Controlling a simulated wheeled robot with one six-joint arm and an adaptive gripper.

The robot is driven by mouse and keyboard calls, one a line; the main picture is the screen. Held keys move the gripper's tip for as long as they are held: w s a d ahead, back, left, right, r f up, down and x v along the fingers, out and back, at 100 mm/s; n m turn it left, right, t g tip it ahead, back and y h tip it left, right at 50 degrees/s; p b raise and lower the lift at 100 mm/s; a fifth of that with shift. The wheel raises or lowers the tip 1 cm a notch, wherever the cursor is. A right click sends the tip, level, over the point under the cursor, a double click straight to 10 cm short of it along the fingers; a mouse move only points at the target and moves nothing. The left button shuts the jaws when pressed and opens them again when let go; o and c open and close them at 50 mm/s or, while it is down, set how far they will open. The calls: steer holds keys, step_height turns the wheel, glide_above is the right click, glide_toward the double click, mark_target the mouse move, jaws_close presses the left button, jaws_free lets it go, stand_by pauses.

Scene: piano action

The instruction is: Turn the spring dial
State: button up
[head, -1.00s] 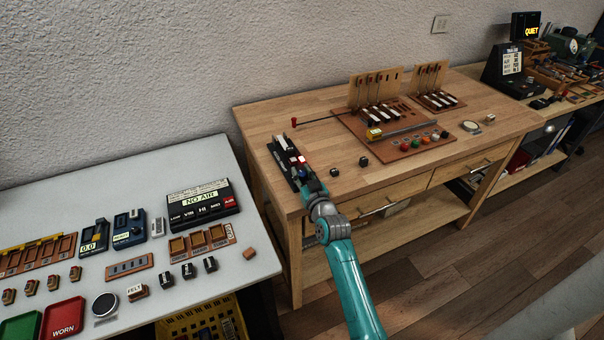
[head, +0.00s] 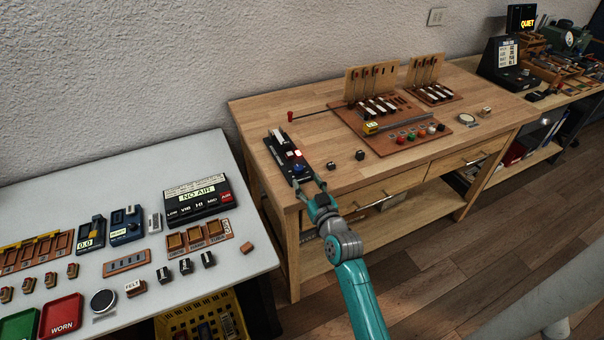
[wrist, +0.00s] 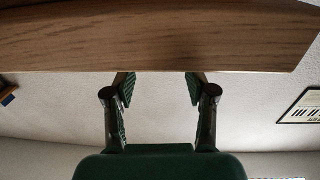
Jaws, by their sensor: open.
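A black device (head: 281,153) with small red, white and blue parts lies along the left end of the wooden bench (head: 290,109). I cannot tell for sure which part is the spring dial; the parts are too small to read. My gripper (head: 309,186) is at the bench's front left edge, just in front of the device's near end. It is open with nothing between its fingers. In the wrist view my gripper (wrist: 158,85) shows both fingers apart, their tips at a wooden edge (wrist: 150,42). The device does not show in that view.
Two small dark blocks (head: 332,166) (head: 360,155) stand right of the device. A red-tipped rod (head: 291,115) lies behind it. A wooden board (head: 350,122) with keys and coloured buttons is farther right. The grey table (head: 240,262) stands left, across a gap.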

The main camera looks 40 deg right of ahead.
steer(key=v, duration=0.4)
steer(key=shift+s, duration=0.25)
steer(key=shift+a, duration=0.1)
stand_by(0.4)
